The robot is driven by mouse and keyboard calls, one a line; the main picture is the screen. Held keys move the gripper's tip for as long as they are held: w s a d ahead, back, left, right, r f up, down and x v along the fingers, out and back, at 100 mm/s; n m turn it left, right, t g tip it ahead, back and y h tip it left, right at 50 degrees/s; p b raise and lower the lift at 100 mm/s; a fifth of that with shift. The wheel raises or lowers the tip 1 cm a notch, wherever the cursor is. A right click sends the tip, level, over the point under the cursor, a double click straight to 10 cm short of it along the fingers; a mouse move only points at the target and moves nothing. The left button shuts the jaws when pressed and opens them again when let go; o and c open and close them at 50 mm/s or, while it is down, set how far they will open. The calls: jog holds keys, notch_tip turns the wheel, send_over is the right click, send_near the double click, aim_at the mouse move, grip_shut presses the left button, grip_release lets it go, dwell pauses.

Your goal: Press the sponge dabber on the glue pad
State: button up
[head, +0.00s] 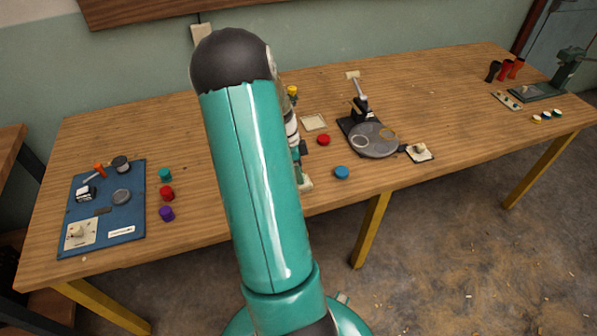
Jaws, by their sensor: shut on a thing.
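My gripper (299,172) shows only in part, past the right edge of my teal arm, over the front middle of the wooden table. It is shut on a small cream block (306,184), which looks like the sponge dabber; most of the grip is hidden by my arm. I cannot tell whether the block touches the table. A flat, pale square pad with a rim (314,122), which looks like the glue pad, lies on the table behind and slightly right of my gripper, apart from the block.
A red disc (323,140) and a blue disc (342,172) lie close right of my gripper. A dark stand with a round plate (374,140) and a white pad with a knob (420,152) are farther right. A blue mat (130,190) with tools lies left.

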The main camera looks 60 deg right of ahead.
dwell(0.5)
jog(key=shift+r, duration=3.45)
